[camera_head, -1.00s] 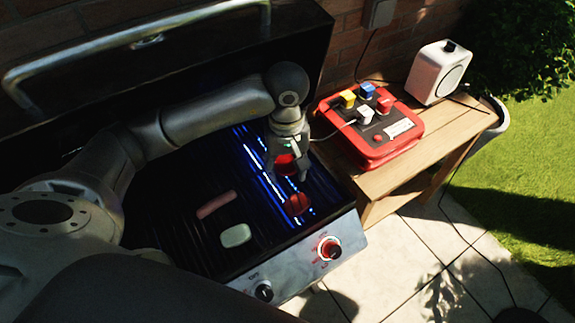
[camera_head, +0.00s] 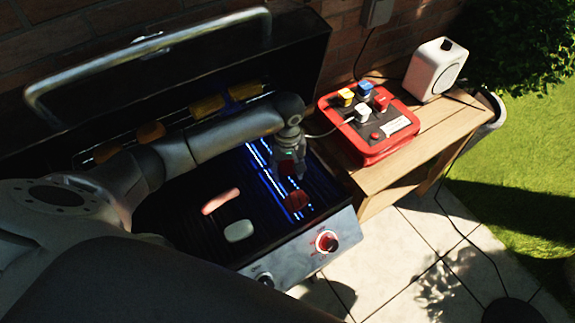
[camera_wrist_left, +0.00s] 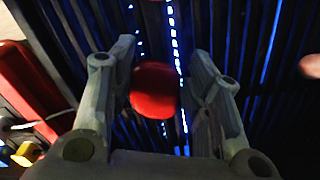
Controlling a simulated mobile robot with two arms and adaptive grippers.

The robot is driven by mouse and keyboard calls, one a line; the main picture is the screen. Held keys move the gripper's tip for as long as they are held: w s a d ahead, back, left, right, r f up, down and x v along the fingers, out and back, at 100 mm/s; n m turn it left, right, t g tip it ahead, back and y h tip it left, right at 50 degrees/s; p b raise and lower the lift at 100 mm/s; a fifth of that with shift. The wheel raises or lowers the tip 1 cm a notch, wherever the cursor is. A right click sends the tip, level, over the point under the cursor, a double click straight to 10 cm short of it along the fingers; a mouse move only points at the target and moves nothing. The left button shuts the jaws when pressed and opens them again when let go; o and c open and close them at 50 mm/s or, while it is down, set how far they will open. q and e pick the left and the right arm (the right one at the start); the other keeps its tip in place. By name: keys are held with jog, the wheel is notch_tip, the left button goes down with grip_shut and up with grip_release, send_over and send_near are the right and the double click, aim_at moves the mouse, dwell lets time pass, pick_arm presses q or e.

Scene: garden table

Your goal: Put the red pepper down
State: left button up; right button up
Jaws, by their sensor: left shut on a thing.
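My left gripper (camera_head: 288,172) points down over the right part of the grill (camera_head: 190,235). It is shut on the red pepper (camera_wrist_left: 154,90), which shows round and glossy between the two fingers in the left wrist view. Whether the pepper touches the grate is unclear. My right gripper is not in view.
A pink sausage-like piece (camera_head: 220,200) and a pale oval piece (camera_head: 239,231) lie on the grate to the left. Several yellow pieces (camera_head: 207,107) are at the back. A red box with coloured plugs (camera_head: 370,125) and a white speaker-like box (camera_head: 434,70) stand on the wooden table (camera_head: 430,140).

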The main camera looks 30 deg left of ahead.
aim_at(287, 172)
pick_arm(q)
jog(key=shift+f, duration=0.2)
jog(key=o, duration=0.9)
jog(key=shift+r, duration=0.1)
jog(key=shift+o, duration=0.2)
jog(key=shift+r, duration=0.15)
jog(key=shift+w+r, duration=0.1)
jog(key=shift+r, duration=0.2)
notch_tip(287, 172, up, 6)
jog(key=shift+f+b, duration=0.25)
jog(key=shift+b, duration=0.95)
jog(key=shift+r, duration=0.7)
